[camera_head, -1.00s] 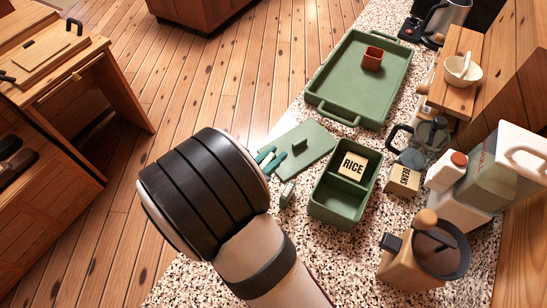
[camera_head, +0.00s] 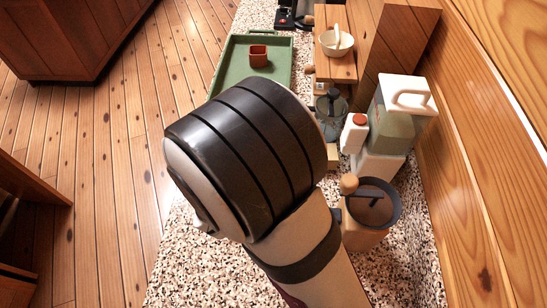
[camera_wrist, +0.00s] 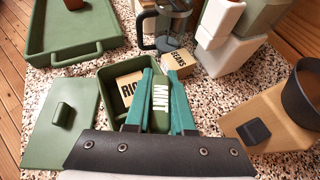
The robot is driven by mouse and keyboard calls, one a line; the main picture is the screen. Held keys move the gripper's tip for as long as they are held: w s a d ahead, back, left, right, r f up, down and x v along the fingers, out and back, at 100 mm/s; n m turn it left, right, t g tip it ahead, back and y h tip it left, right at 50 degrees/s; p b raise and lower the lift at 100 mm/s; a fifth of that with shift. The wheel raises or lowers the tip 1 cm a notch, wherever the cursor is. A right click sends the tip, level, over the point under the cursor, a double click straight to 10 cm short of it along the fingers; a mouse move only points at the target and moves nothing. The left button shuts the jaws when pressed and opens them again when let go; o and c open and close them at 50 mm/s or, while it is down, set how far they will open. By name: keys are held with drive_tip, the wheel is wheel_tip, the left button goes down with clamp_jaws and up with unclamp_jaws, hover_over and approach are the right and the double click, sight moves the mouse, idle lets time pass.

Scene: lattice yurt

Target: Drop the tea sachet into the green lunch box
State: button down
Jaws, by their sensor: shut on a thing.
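My gripper (camera_wrist: 160,76) is shut on the tea sachet (camera_wrist: 160,97), a pale piece marked MINT, held upright between its teal fingers in the wrist view. The green lunch box (camera_wrist: 108,114) is open behind and below the fingers, which overlap its right part in the picture. A RICE block (camera_wrist: 128,86) sits in its far compartment. The near compartment is partly hidden by my gripper; the visible part looks empty. I cannot tell the sachet's exact height above the box. In the head view my arm hides the lunch box and the fingers.
The green lid (camera_wrist: 62,118) lies left of the box. A BEANS block (camera_wrist: 178,63), glass press (camera_wrist: 172,25), white jug (camera_head: 405,97) and tan grinder (camera_wrist: 275,115) stand at the right.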

drive_tip(key=shift+f, duration=4)
drive_tip(key=shift+s+r, duration=0.1)
drive_tip(key=c, duration=0.7)
unclamp_jaws()
drive_tip(key=shift+a, duration=0.1)
drive_tip(key=v, duration=1.5)
drive_tip(key=shift+s+a, duration=0.2)
drive_tip(key=shift+s, duration=0.3)
